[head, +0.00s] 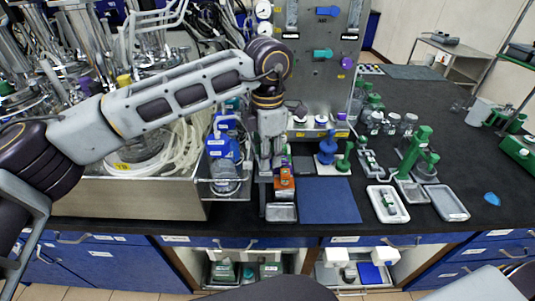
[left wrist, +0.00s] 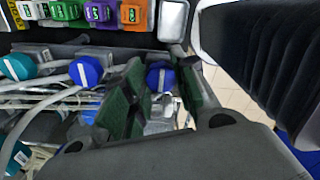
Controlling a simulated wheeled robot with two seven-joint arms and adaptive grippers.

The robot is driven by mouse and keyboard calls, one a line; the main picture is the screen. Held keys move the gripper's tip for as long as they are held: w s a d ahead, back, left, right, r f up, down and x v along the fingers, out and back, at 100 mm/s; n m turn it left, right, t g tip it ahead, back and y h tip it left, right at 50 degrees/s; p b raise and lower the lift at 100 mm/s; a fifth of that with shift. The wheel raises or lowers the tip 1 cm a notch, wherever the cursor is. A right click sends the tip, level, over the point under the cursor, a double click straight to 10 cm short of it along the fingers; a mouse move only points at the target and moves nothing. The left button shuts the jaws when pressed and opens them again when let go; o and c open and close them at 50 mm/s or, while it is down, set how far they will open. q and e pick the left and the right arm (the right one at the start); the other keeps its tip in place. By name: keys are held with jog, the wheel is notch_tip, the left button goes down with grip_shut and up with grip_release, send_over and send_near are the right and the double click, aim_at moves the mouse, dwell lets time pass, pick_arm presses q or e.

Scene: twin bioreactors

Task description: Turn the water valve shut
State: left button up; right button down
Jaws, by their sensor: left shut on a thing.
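My left gripper (head: 266,160) points down in front of the steel panel, beside the left bench equipment. In the left wrist view its two green-padded fingers (left wrist: 160,88) stand on either side of a round blue knob with a pale bar (left wrist: 160,75). The gripper is shut on this blue knob, which I take for the water valve. The finger contact is partly hidden, and in the head view the gripper hides the knob. My right gripper is not in view.
The steel panel (head: 310,80) carries a blue, a teal (head: 322,53) and a purple handle. An orange block (head: 284,180) is close to the gripper.

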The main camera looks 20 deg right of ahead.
pick_arm(q)
jog(key=o, duration=1)
jog(key=shift+r, duration=6.05)
